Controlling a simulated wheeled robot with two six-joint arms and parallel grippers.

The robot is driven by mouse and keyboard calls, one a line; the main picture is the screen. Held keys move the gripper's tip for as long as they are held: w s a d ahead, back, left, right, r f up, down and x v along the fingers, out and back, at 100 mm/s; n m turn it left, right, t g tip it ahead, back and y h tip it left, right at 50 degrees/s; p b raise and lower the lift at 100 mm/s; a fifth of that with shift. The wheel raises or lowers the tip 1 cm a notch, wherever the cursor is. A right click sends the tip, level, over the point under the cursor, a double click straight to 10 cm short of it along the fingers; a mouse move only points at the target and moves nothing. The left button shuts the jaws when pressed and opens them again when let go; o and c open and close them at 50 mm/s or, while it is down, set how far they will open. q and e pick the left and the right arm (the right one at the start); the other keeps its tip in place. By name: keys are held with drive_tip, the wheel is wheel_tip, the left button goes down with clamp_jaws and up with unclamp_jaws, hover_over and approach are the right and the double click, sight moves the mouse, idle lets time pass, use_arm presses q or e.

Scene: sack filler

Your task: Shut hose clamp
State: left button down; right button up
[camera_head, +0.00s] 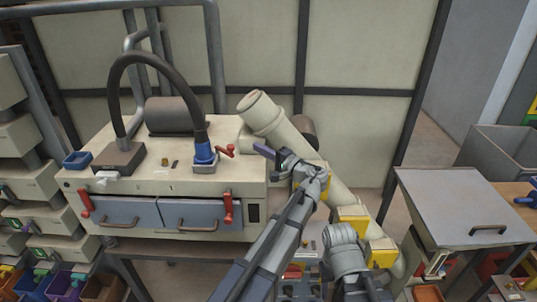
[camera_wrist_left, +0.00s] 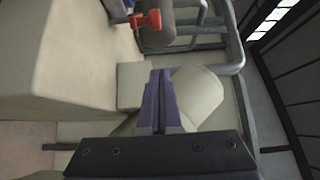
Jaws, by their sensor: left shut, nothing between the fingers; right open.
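The hose clamp shows as a red lever (camera_head: 226,151) beside a blue fitting (camera_head: 204,152) at the end of a black hose (camera_head: 160,62), on top of the cream machine (camera_head: 150,150). The lever sticks out to the right of the fitting. In the left wrist view a red handle (camera_wrist_left: 147,19) shows at the top, beyond the fingers. My left gripper (camera_head: 262,150), with purple fingers, is shut and empty to the right of the lever, apart from it. Its fingers (camera_wrist_left: 160,100) are pressed together in the wrist view. My right gripper's fingers do not show.
A cream pipe (camera_head: 265,112) rises behind my left gripper. Two more red levers (camera_head: 228,208) (camera_head: 85,203) flank the grey drawers (camera_head: 165,214) on the machine's front. A dark cylinder (camera_head: 171,115) lies at the back. A grey-lidded bin (camera_head: 462,205) stands at right.

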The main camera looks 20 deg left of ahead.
use_arm(q)
drive_tip(key=x, duration=0.3)
drive_tip(key=shift+w+a, duration=0.2)
drive_tip(key=shift+a, duration=0.1)
drive_tip(key=shift+s+a, duration=0.8)
drive_tip(key=shift+s, duration=0.3)
drive_tip(key=shift+s+a, duration=0.45)
